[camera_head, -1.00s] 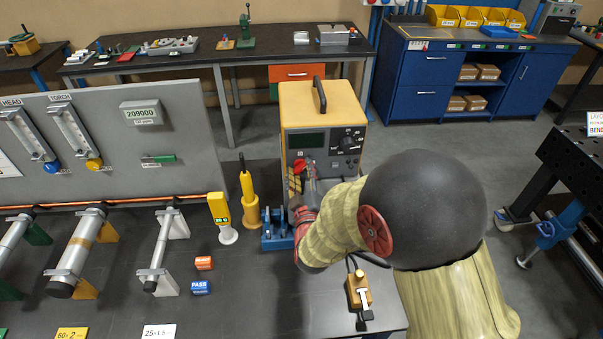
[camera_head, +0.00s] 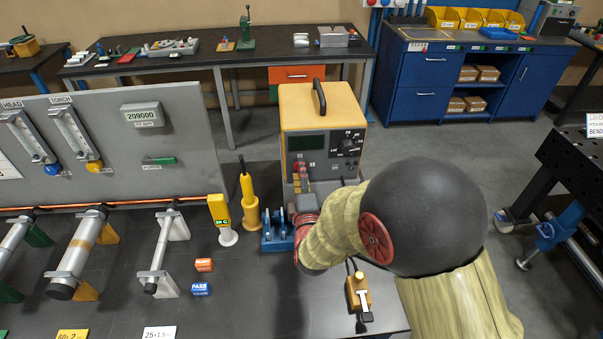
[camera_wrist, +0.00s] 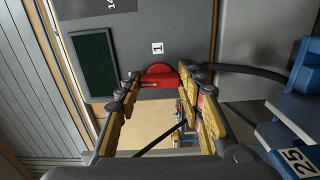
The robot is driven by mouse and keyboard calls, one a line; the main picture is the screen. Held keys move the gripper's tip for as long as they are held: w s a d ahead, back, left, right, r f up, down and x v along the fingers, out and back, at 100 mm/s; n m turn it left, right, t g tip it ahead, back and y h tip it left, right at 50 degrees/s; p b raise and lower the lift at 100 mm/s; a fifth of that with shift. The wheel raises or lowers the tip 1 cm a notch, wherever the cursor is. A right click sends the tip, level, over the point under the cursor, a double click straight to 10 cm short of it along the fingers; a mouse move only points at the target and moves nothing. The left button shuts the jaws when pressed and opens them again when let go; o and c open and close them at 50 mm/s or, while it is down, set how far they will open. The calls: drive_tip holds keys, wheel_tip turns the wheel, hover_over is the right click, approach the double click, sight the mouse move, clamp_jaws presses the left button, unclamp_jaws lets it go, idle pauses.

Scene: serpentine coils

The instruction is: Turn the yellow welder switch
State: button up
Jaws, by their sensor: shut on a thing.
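The yellow welder (camera_head: 322,98) stands upright on the bench with its grey front panel towards me. Its red switch (camera_head: 299,166) sits low on the left of the panel, below the dark green display (camera_head: 306,148). My gripper (camera_head: 303,180) is at the panel. In the wrist view the red switch (camera_wrist: 158,78) lies between the fingertips of my gripper (camera_wrist: 157,82), and the jaws are shut on it. A plate marked "1" is beside the switch.
A blue clamp-like fixture (camera_head: 277,232) and a yellow bottle-shaped tool (camera_head: 248,200) stand close left of my gripper. A small yellow box with a lever (camera_head: 358,292) lies at the front right. The bench front middle is clear.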

drive_tip(key=shift+n, duration=0.3)
drive_tip(key=o, duration=1.1)
drive_tip(key=shift+o, duration=0.3)
drive_tip(key=s, duration=1.2)
